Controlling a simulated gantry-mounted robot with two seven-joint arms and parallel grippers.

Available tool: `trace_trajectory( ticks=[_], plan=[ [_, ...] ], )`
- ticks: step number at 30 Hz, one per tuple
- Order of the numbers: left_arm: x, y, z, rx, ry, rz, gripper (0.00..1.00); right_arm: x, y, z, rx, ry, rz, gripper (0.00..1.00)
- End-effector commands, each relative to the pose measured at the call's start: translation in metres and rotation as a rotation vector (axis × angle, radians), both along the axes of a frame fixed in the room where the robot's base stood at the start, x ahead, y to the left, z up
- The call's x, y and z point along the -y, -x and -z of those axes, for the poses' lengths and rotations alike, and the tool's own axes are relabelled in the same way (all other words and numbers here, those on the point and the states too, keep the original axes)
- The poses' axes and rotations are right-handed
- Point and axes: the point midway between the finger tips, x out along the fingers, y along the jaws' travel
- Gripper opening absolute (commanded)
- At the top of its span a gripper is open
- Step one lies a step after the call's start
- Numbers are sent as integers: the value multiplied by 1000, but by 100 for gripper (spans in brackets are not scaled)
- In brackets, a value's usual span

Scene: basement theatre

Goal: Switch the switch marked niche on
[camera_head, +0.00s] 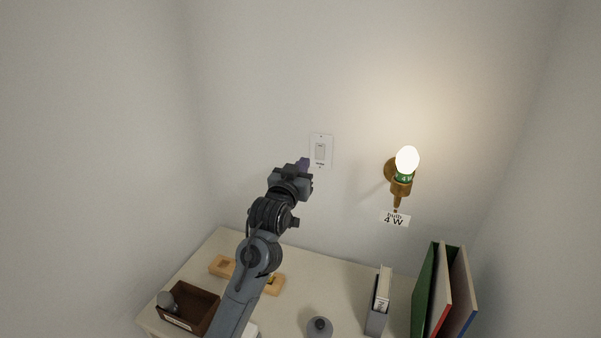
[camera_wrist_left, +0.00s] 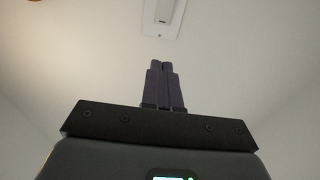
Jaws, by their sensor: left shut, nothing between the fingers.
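My left gripper (camera_head: 304,164) is just below and left of the switch plate in the head view. In the left wrist view its purple fingers (camera_wrist_left: 162,68) are shut together, empty, and point toward the plate with a visible gap. My right gripper is in neither view.
A lit bulb in a brass wall lamp (camera_head: 397,188) is right of the switch, above a card (camera_head: 394,219) reading "bulb 4 W". The desk (camera_head: 338,275) below holds a brown box (camera_head: 203,312), wooden blocks (camera_head: 274,285), a grey round object (camera_head: 319,327), a grey holder (camera_head: 377,318) and upright binders (camera_head: 425,290).

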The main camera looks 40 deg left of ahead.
Motion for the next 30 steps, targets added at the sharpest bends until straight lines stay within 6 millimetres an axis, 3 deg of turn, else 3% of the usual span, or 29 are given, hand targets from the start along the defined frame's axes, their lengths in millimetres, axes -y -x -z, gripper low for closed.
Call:
trace_trajectory(
  ticks=[6, 22, 26, 30],
  plan=[
    [4, 10, -1, -1, 0, 0, 0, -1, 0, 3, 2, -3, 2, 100],
    [4, 10, 3, -8, 1, 0, 0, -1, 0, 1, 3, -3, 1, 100],
    [4, 11, 28, -56, 1, 1, 0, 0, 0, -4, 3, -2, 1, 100],
    [10, 19, 90, -171, 3, 10, 0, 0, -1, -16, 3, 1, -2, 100]
  ],
)
